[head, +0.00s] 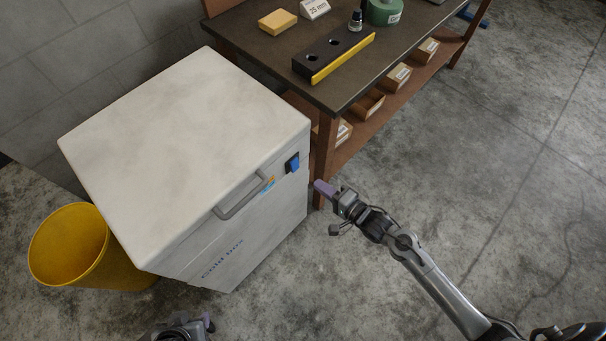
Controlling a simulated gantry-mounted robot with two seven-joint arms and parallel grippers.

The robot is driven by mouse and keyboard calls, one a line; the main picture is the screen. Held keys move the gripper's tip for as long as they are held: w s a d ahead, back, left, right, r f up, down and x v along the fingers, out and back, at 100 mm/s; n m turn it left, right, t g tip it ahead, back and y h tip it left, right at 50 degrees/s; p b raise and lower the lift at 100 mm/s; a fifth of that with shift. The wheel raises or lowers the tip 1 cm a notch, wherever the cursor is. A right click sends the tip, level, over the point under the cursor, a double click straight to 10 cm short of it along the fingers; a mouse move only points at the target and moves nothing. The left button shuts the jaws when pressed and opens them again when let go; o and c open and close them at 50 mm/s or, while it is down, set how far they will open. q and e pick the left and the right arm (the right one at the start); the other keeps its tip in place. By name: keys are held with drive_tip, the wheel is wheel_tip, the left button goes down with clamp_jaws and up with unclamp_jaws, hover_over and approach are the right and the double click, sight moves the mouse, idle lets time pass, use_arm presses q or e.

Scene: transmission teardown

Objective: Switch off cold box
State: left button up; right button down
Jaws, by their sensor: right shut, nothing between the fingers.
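The cold box (185,150) is a large white chest with its lid closed and "Cold box" written low on its front. A blue rocker switch (293,164) in a dark frame sits at the upper right of its front, to the right of the grey handle (243,197). I cannot tell the switch's position. My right gripper (318,186) is shut and empty, its purple fingertips a little right of and below the switch, apart from it. My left gripper (209,322) shows only partly at the bottom edge, below the cold box; its jaw state is unclear.
A dark-topped workbench (263,58) stands behind and right of the box, holding a black block with holes (335,54), a yellow sponge (278,22) and a green roll (384,11). A yellow bin (75,248) stands left of the box. The floor at right is clear.

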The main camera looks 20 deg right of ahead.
sight(296, 168)
drive_tip(key=b+x, duration=0.2)
drive_tip(key=x, duration=0.5)
drive_tip(key=shift+s+f, duration=0.1)
drive_tip(key=shift+w+a+b, duration=0.2)
drive_tip(key=shift+w+b, duration=0.1)
drive_tip(key=shift+w, duration=0.3)
